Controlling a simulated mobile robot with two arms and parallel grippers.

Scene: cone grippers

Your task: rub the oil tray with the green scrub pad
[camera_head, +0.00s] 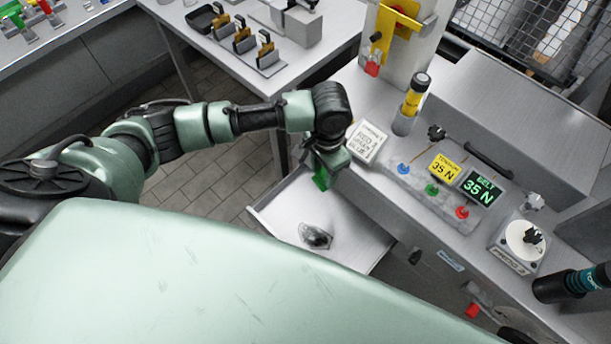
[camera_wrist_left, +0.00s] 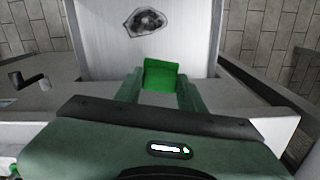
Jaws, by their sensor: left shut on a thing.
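The oil tray (camera_head: 350,212) is a pale metal tray standing out from the front of the machine bench. A dark, glossy oil patch (camera_head: 315,235) lies on it. My left gripper (camera_head: 326,166) is shut on the green scrub pad (camera_head: 320,180), above the back left part of the tray, with the patch nearer the front. In the left wrist view, the pad (camera_wrist_left: 160,74) sits between the two fingers, and the oil patch (camera_wrist_left: 146,21) shows on the tray (camera_wrist_left: 195,40) beyond, apart from the pad. I cannot tell whether the pad touches the tray. My right gripper is not in view.
A side table (camera_head: 290,62) holds several clamps. Tiled floor lies left of the tray.

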